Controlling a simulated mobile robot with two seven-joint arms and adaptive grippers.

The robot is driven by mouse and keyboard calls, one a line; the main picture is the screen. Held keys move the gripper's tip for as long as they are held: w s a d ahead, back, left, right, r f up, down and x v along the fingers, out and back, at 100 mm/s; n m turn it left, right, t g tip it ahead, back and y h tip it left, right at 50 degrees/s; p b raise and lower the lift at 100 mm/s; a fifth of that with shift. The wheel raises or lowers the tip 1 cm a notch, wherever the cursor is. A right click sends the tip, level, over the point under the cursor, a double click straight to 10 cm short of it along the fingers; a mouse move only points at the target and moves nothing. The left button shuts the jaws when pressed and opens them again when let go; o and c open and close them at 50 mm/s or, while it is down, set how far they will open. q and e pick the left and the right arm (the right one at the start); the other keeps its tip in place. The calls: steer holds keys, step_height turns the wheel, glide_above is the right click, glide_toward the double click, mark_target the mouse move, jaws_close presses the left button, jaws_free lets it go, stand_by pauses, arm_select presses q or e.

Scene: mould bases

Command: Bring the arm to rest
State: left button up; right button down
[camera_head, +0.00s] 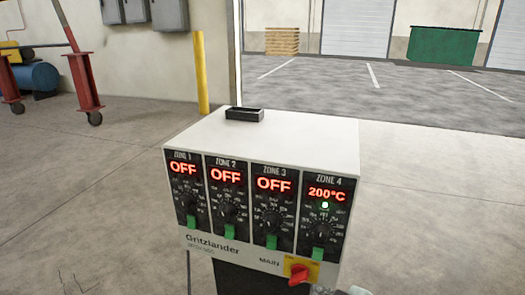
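A white controller box (265,135) labelled Gritzlander stands in the middle of the head view on a dark base. Its front has several zone panels. Zones 1, 2 and 3 read OFF in red. The zone 4 panel (325,215) reads 200°C and has a lit green light. A green switch sits below each dial. The red main switch (299,274) is on a yellow plate at the lower right. A small grey part (357,290) shows at the bottom edge, right of the box; it may be my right gripper, mostly cut off. My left gripper is not seen.
A small black tray (244,115) lies on top of the box. A yellow post (201,72) and a red-legged frame (84,85) stand behind on the left. A green bin (443,46) and pallets (282,41) are far back. The floor on both sides of the box is clear.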

steer(key=s+d+f+m+g+h, duration=0.1)
steer(key=s+d+f+m+g, duration=0.1)
steer(key=f, duration=0.5)
steer(key=s+d+f+m+g+h, duration=0.1)
steer(key=s+d+f+m+g, duration=0.1)
steer(key=s+d+f+m, duration=0.2)
steer(key=s+d+f+m+g+h, duration=0.2)
steer(key=s+d+f, duration=0.6)
steer(key=s+f, duration=0.2)
steer(key=shift+s+f+m, duration=0.4)
steer(key=shift+f, duration=0.3)
steer(key=shift+a, duration=0.1)
